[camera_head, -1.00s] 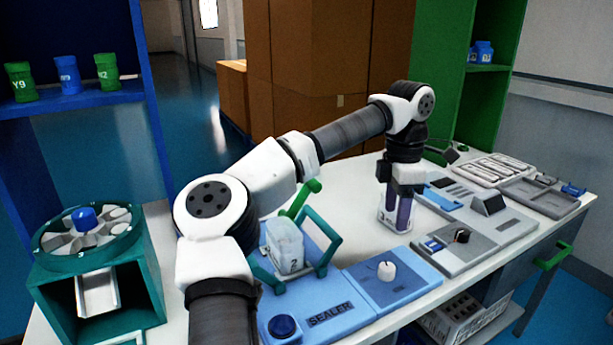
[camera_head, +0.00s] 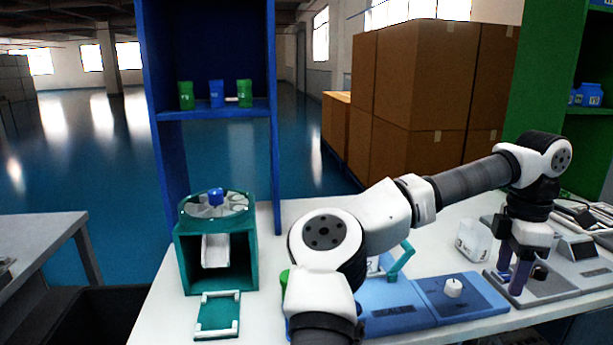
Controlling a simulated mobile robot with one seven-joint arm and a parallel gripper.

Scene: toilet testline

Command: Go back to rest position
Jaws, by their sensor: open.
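My gripper (camera_head: 512,274) hangs fingers-down at the right of the table, above the grey panel. Its two dark fingers are apart with nothing between them. My arm stretches from the bottom centre to it. A translucent white container (camera_head: 473,241) with a dark mark stands upright on the white table, just left of my gripper and apart from it. The blue sealer (camera_head: 392,316) with its green handle is partly hidden behind my arm.
A teal dispenser (camera_head: 186,262) with a blue-capped wheel stands at the table's left. A blue shelf (camera_head: 170,114) holds green and blue bottles. A green rack (camera_head: 535,95) rises at the right. Cardboard boxes (camera_head: 405,90) stand behind. A grey table (camera_head: 40,232) is at far left.

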